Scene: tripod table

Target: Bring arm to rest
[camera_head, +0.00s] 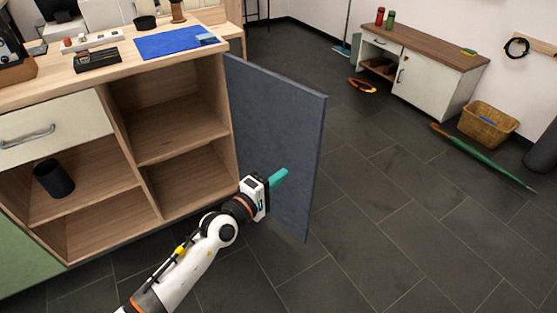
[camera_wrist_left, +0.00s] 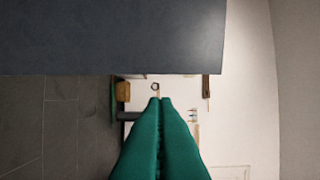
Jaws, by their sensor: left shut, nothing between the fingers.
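My left gripper (camera_head: 279,179) has teal fingers and is in front of the open blue-grey cabinet door (camera_head: 285,130) in the head view. In the left wrist view the two green fingers (camera_wrist_left: 160,102) lie together, shut with nothing between them. The door (camera_wrist_left: 110,35) fills the upper left of that view. I cannot tell whether the fingertips touch it. My left arm reaches in from the bottom of the head view. My right gripper is not in view.
The wooden cabinet (camera_head: 120,190) stands open at the left, with a black cup (camera_head: 54,180) inside. A blue mat (camera_head: 168,42) lies on its top. A wicker basket (camera_head: 488,122) and a green umbrella (camera_head: 485,158) are at the right. The dark tiled floor between is clear.

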